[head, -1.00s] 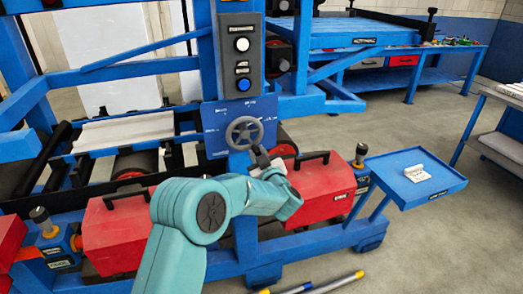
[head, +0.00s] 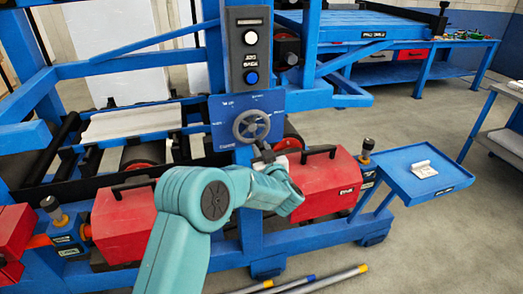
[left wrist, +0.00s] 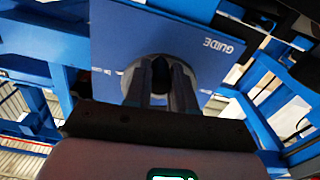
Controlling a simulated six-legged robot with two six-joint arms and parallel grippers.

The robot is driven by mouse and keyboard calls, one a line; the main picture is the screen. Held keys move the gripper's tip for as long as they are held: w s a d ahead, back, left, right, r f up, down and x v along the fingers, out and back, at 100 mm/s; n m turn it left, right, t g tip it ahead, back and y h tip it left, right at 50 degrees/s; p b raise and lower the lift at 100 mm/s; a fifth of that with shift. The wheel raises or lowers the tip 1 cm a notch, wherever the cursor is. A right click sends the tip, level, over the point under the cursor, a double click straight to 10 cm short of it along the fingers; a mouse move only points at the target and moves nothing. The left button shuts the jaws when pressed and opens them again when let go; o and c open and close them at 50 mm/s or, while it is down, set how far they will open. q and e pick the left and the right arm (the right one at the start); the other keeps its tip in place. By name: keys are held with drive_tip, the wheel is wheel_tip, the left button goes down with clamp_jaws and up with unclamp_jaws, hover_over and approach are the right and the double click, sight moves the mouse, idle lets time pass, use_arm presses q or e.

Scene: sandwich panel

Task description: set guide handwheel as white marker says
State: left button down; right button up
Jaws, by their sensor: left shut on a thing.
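The grey guide handwheel (head: 251,126) is mounted on a blue panel (head: 229,107) on the machine frame. The panel carries small white marks, too small to read in the head view. In the left wrist view the panel (left wrist: 115,40) bears the word GUIDE, upside down. My left gripper (head: 265,151) is at the lower right of the wheel's rim. In the left wrist view its fingers (left wrist: 160,76) are closed around a dark part of the wheel, seemingly its grip, and hide much of the wheel. Which mark the wheel points to cannot be told.
Red boxes with black handles (head: 314,185) stand just below and beside the wheel. A control box (head: 250,52) with buttons is above it. A blue side tray (head: 400,179) holds a white item. Poles (head: 318,280) lie on the floor in front.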

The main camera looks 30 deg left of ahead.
use_arm(q)
drive_tip(key=c, duration=0.9)
unclamp_jaws()
drive_tip(key=shift+c, duration=0.2)
drive_tip(key=shift+d, duration=0.1)
drive_tip(key=b+v, duration=0.2)
drive_tip(key=v, duration=1.4)
drive_tip(key=shift+s+b, duration=0.15)
drive_tip(key=shift+b, duration=0.15)
